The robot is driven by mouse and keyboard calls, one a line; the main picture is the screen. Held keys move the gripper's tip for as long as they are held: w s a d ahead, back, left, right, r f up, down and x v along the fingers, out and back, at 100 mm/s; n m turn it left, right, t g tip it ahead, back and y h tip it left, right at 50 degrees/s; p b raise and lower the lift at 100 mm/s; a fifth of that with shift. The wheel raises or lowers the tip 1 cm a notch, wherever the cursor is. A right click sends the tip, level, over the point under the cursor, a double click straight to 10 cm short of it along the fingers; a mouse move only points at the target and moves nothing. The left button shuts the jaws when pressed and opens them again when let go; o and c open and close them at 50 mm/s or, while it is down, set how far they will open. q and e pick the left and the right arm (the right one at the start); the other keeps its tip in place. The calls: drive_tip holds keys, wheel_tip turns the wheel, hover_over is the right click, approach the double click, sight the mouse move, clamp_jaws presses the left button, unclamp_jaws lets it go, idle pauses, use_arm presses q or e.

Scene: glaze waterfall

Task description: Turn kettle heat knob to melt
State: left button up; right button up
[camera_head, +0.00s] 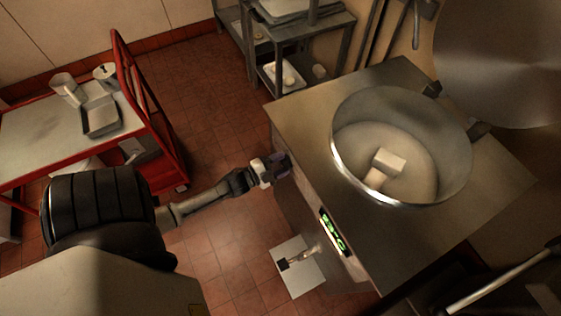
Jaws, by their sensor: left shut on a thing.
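The round steel kettle (338,165) is set in a steel-topped unit and holds pale melted-looking material with white blocks (388,161) in it. A green-lit display (333,230) is on the unit's front side. My left gripper (280,166) is at the front side of the unit, just below the top edge and beyond the display. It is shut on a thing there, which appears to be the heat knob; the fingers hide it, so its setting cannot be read. My right gripper is not in view.
A red-framed cart (150,110) with a metal tray (101,116) and containers stands at the left. A metal shelf (300,30) is at the back. A white plate with a small fitting (290,282) is below the display. Tiled floor (205,100) is clear between cart and kettle.

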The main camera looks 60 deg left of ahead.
use_arm(q)
drive_tip(key=m, duration=0.2)
drive_tip(key=shift+m, duration=0.4)
drive_tip(key=m, duration=0.3)
drive_tip(key=shift+m, duration=0.3)
drive_tip(key=m, duration=0.3)
drive_tip(key=shift+f, duration=0.1)
drive_tip(key=shift+m+b, duration=0.7)
drive_tip(key=shift+m, duration=0.9)
drive_tip(key=o, duration=0.9)
drive_tip(key=shift+o, duration=0.2)
drive_tip(key=shift+s, duration=0.1)
